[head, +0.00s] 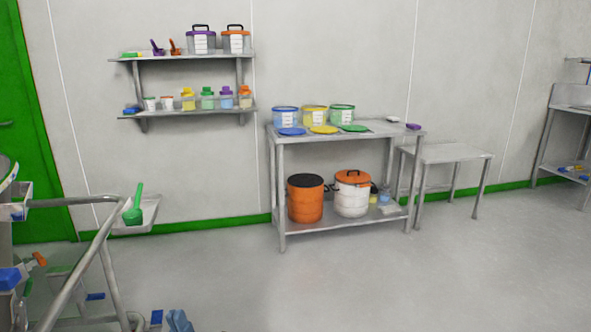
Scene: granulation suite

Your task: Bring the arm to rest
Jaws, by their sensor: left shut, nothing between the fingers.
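The rest of my left arm is mostly out of the frame. My right gripper is not in view.
A steel trolley frame (75,282) stands at the left, with a green scoop (134,208) in a tray (150,213) beside it. A steel table (345,136) with tubs and a lower side table (450,152) stand by the wall. The centre and right floor is clear.

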